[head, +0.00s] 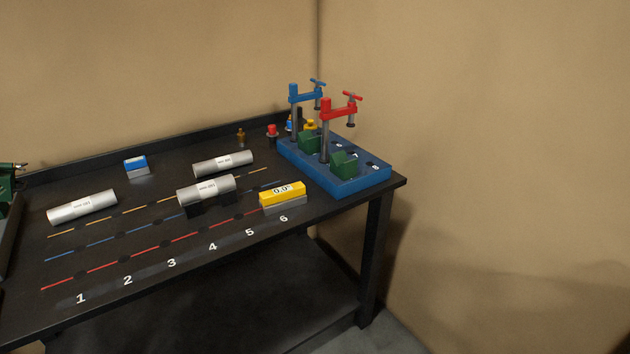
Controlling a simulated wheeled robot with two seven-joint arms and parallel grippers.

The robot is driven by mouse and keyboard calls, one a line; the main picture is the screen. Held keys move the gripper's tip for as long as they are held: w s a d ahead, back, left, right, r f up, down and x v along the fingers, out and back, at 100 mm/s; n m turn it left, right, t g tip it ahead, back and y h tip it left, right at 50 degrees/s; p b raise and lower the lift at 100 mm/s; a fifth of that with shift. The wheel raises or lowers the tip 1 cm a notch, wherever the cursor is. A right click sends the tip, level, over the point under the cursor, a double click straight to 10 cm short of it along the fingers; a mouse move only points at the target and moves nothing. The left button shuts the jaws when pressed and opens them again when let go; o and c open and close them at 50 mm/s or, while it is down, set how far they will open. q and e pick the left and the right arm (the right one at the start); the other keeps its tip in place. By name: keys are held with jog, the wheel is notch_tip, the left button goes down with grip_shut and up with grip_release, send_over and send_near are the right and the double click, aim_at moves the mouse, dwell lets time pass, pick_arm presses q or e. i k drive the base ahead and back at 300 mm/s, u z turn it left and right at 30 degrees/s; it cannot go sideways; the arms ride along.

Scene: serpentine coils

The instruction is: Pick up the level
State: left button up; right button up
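The level is most likely the yellow block (268,200) with a white face reading 0.0°. It sits on the dark table near position 6 of the numbered row, with a grey base under it, just in front of the blue fixture. Neither of my grippers shows in the head view.
The dark table (150,262) carries several silver cylinders, one (82,207) at the left. A blue block (135,163) lies behind. A blue base (345,184) with a blue clamp (305,97) and a red clamp (338,108) stands at right. The front strip is clear.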

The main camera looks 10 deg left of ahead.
aim_at(285, 198)
jog(key=u, duration=0.45)
jog(key=i, duration=0.9)
jog(key=u, duration=0.75)
